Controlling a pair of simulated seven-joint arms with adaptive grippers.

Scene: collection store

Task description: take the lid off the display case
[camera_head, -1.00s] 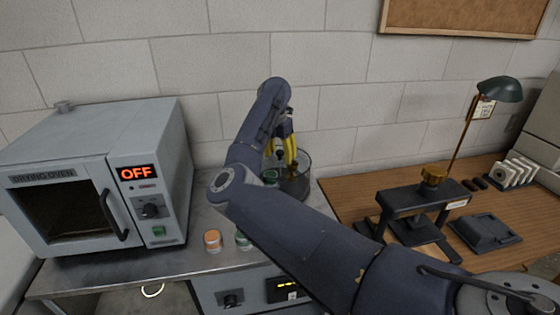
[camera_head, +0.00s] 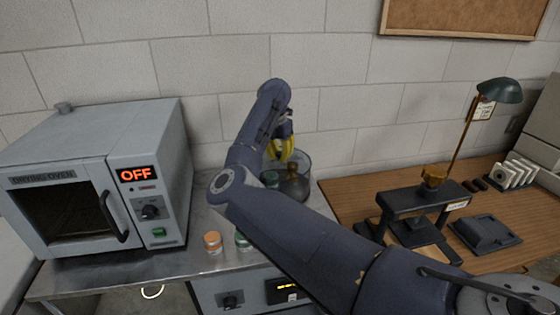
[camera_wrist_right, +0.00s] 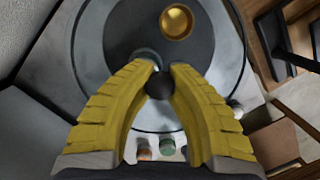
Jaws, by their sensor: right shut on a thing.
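The display case (camera_head: 304,164) is a clear round glass vessel on the metal bench, partly hidden behind my right arm in the head view. A dark brownish object shows at it (camera_head: 295,186). My right gripper (camera_head: 283,154), with yellow fingers, is over the case. In the wrist view its fingertips (camera_wrist_right: 160,76) are shut on a dark round knob (camera_wrist_right: 160,87), which I take as the lid's handle. Pale rings and a dark disc lie below, with a round golden object (camera_wrist_right: 176,21). The lid's clear edge is hard to separate from the case. My left gripper is out of view.
A drying oven (camera_head: 100,180) reading OFF stands at left. An orange-topped jar (camera_head: 212,242) and green-topped jars (camera_head: 243,240) stand close by the case. A wooden table (camera_head: 345,195) at right carries a black press (camera_head: 410,200) and a lamp (camera_head: 499,91).

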